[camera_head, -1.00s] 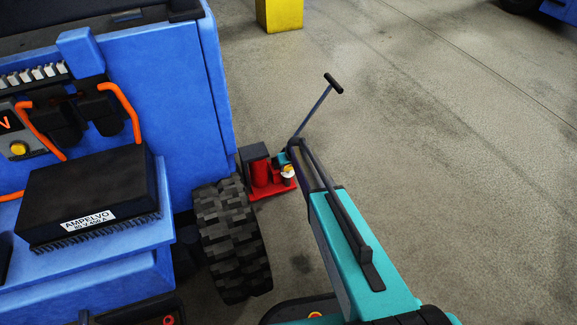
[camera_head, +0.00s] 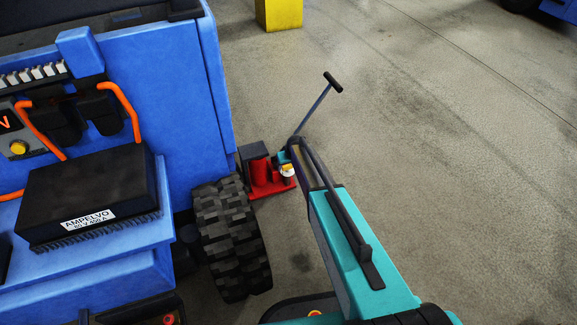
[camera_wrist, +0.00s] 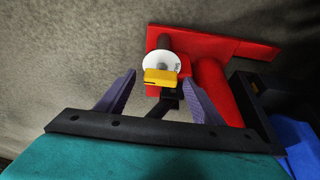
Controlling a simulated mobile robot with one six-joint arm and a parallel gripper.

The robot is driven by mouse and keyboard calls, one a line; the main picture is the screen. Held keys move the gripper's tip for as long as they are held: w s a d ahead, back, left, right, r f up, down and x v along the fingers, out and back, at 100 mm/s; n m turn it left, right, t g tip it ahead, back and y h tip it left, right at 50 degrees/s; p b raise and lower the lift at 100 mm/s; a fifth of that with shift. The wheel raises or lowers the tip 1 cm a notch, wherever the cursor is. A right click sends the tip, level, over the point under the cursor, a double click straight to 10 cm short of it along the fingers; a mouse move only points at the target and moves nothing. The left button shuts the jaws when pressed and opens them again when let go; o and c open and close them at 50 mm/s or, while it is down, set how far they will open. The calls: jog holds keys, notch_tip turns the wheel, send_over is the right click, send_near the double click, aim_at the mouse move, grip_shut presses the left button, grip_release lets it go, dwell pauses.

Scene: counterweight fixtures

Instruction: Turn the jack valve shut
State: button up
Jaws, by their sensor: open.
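The red jack (camera_head: 262,172) stands on the floor beside the black tyre of the blue vehicle. Its valve shows in the wrist view as a white disc (camera_wrist: 156,61) with a yellow handle (camera_wrist: 161,77) and a dark stem end behind. In the head view the yellow handle (camera_head: 287,167) is small and partly crowded by my gripper. My gripper (camera_wrist: 158,79) is open, with one purple finger on each side of the yellow handle in the wrist view. Gaps show between the fingers and the handle. I cannot tell whether the fingertips reach its depth.
The jack's long T-handle (camera_head: 318,108) slants up beyond my gripper. The black tyre (camera_head: 232,235) and blue vehicle (camera_head: 170,95) stand close on the left. A yellow block (camera_head: 280,14) stands farther back. The concrete floor on the right is clear.

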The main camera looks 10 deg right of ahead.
jog(key=p+v, duration=0.2)
jog(key=v, duration=1.1)
jog(key=shift+r+p, duration=0.2)
jog(key=shift+p, duration=0.15)
jog(key=shift+s+d, duration=0.1)
jog(key=s+r+g+p, duration=0.2)
jog(key=s+p, duration=0.5)
jog(key=s, duration=1.1)
jog(key=s+r+m+g+p, duration=0.1)
jog(key=s+r+g+p, duration=0.2)
jog(key=s, duration=1.5)
jog(key=s+d+r+m+g+p, duration=0.1)
jog(key=s+r+g+p, duration=0.2)
jog(key=s+p, duration=0.8)
jog(key=s+g, duration=0.1)
jog(key=s, duration=0.6)
jog(key=shift+g+h, duration=0.4)
